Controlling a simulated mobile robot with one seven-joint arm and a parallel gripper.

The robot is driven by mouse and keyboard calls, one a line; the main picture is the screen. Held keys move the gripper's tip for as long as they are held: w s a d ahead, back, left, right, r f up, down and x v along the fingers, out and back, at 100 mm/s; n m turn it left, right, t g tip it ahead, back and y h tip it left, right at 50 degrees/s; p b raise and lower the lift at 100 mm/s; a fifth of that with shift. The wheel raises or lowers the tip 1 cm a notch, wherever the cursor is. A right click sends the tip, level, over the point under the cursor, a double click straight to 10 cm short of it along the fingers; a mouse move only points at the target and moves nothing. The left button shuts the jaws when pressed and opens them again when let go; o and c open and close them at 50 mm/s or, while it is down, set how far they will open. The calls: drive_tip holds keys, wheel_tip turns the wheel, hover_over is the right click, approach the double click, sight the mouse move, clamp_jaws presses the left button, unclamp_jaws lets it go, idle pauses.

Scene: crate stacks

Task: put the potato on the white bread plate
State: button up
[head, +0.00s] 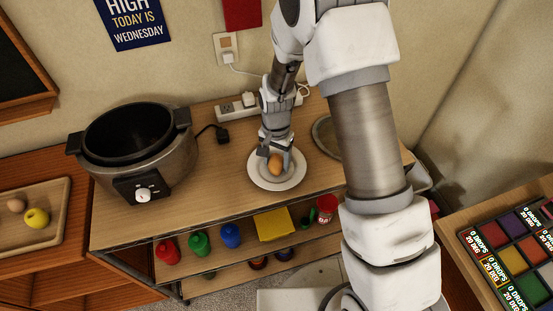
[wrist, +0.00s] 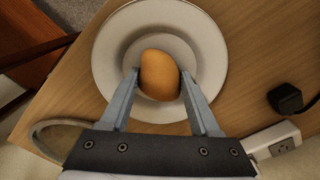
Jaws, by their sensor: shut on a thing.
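The potato (head: 275,161) is brown-orange and oval. It sits between the two fingers of my gripper (head: 270,153), over the middle of the white bread plate (head: 290,183). In the wrist view the fingers press on both sides of the potato (wrist: 160,74), and the round white plate (wrist: 110,60) lies behind it. I cannot tell whether the potato touches the plate or is held just above it. The plate rests on the wooden table top.
A black and grey cooker (head: 170,160) stands left on the same table (head: 215,190). A power strip (head: 236,107) and a black plug lie behind the plate. A round metal-coloured dish (head: 324,138) is to the right, partly behind my arm. A wooden tray (head: 50,230) with food is far left.

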drive_tip(key=o, duration=1.5)
drive_tip(key=shift+c, duration=0.2)
wheel_tip(320, 180, up, 11)
wheel_tip(320, 180, up, 9)
drive_tip(key=n+t, duration=0.1)
hover_over(276, 158)
drive_tip(key=s+d, duration=0.3)
drive_tip(key=d, duration=0.1)
drive_tip(key=s+d+r+n+t, duration=0.2)
drive_tip(key=s+d+r, duration=0.2)
drive_tip(key=s+r, duration=0.2)
drive_tip(key=s+d+r+n+t, duration=0.2)
drive_tip(key=s+d+r, duration=0.3)
drive_tip(key=s, duration=0.6)
drive_tip(key=shift+r+n+t, duration=0.3)
drive_tip(key=shift+r+n, duration=0.1)
